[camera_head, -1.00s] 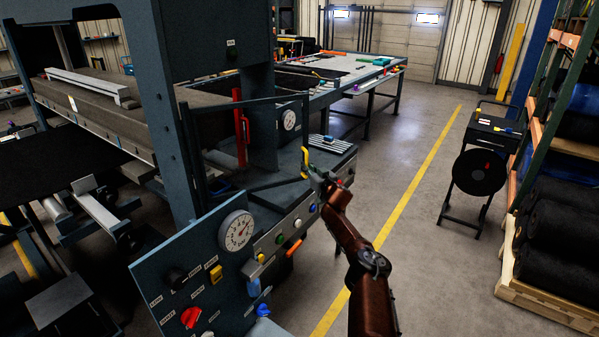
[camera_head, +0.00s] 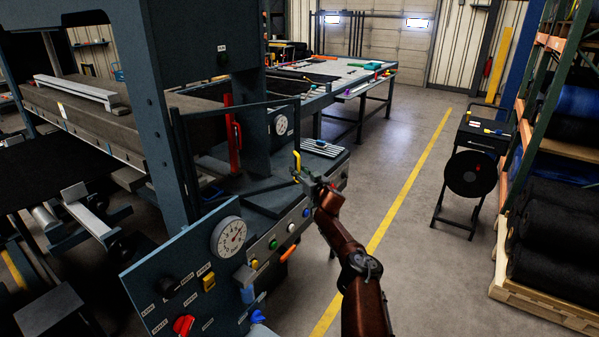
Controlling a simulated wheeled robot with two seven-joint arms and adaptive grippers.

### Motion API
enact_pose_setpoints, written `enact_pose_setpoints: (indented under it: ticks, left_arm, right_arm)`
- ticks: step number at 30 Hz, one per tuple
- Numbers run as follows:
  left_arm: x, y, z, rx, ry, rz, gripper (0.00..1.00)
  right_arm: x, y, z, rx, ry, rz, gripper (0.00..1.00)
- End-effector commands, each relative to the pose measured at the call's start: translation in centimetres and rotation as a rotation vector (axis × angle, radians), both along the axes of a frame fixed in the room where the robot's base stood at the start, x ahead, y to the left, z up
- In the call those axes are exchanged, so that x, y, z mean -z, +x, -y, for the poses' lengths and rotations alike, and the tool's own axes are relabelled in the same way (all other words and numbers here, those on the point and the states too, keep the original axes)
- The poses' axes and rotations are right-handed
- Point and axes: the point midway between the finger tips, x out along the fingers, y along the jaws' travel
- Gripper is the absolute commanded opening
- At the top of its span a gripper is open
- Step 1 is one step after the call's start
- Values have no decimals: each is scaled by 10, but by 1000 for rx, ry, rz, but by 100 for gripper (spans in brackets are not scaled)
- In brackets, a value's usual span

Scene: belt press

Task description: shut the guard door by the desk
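The guard door is a dark open frame (camera_head: 240,108) on the near side of the blue press. It is hinged at the press's upright and stands swung out over the control desk (camera_head: 272,238). A yellow handle (camera_head: 297,161) is on its free edge. My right gripper (camera_head: 303,178), on a brown arm from below, is right at the lower part of the handle. Its fingers are small and dark here, so I cannot tell whether they touch or grip the handle. My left gripper is not in view.
The tilted panel with a gauge (camera_head: 228,237) and red knob (camera_head: 183,325) is at the front. A red cylinder (camera_head: 233,135) stands behind the door frame. Open floor (camera_head: 400,215) lies to the right, with a black stand (camera_head: 470,175) and rack beyond.

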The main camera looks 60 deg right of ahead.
Motion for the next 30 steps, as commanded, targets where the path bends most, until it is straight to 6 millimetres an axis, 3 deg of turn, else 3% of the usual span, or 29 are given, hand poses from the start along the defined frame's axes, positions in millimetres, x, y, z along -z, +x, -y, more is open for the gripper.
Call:
enact_pose_setpoints:
  ticks: [11, 30]
  left_arm:
    - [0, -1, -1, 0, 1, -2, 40]
    - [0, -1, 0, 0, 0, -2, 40]
  right_arm:
    - [6, -11, -8, -4, 6, -2, 28]
    - [2, -76, -45, 0, 1, -2, 28]
